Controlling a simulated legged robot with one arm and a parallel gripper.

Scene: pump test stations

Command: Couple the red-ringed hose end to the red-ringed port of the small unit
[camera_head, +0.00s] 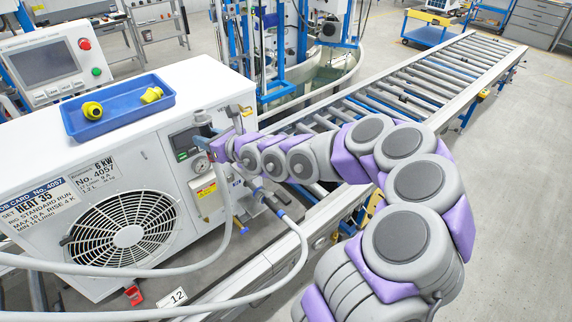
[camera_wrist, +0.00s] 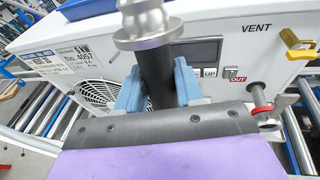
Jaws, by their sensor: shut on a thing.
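The white unit (camera_head: 110,150) with a round fan grille and the label "No. 4057" fills the left of the head view. My gripper (camera_wrist: 158,88) is shut on the black sleeve of a hose end (camera_wrist: 153,70) with a silver metal collar, which runs out of the top of the wrist view. No ring on the held end can be made out. A port with a red ring (camera_wrist: 262,111) juts from the unit near the red "OUT" label, right of and apart from the jaws. In the head view my gripper (camera_head: 215,146) is at the unit's right end, its fingers partly hidden.
A blue tray (camera_head: 118,108) with two yellow caps lies on the unit, beside a control box (camera_head: 52,70). Grey hoses (camera_head: 290,272) loop across the front. A yellow-handled valve (camera_wrist: 297,45) is near "VENT". A roller conveyor (camera_head: 400,90) runs behind my arm; floor at right is clear.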

